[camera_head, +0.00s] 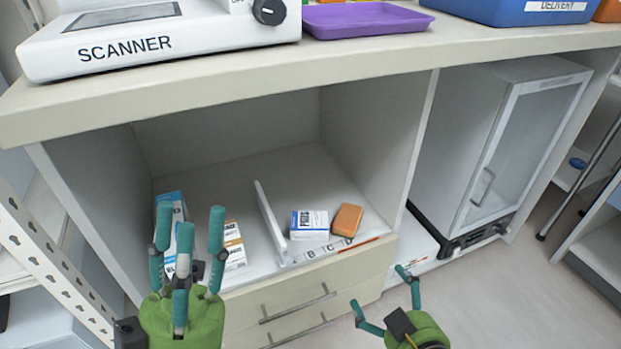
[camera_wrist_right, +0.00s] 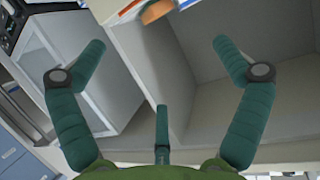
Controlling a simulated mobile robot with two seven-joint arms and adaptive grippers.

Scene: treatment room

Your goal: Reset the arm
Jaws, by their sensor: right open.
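My left gripper (camera_head: 189,218) is at the lower left of the head view, in front of the open shelf compartment. Its teal fingers point up and stand apart, with nothing seen between them. They partly cover the boxes behind. My right gripper (camera_head: 381,287) is at the bottom, right of centre, in front of the cabinet and over the floor side. Its fingers are spread and empty. In the right wrist view, the right gripper (camera_wrist_right: 160,62) also shows its fingers wide apart, with nothing held.
The compartment holds a blue-and-white box (camera_head: 309,225), an orange item (camera_head: 347,219), a white divider (camera_head: 268,215) and boxes at left. Drawers (camera_head: 300,305) are below. The counter above carries a scanner (camera_head: 150,40), purple tray (camera_head: 365,19) and blue bin (camera_head: 520,8). A glass-door cabinet (camera_head: 520,150) stands right.

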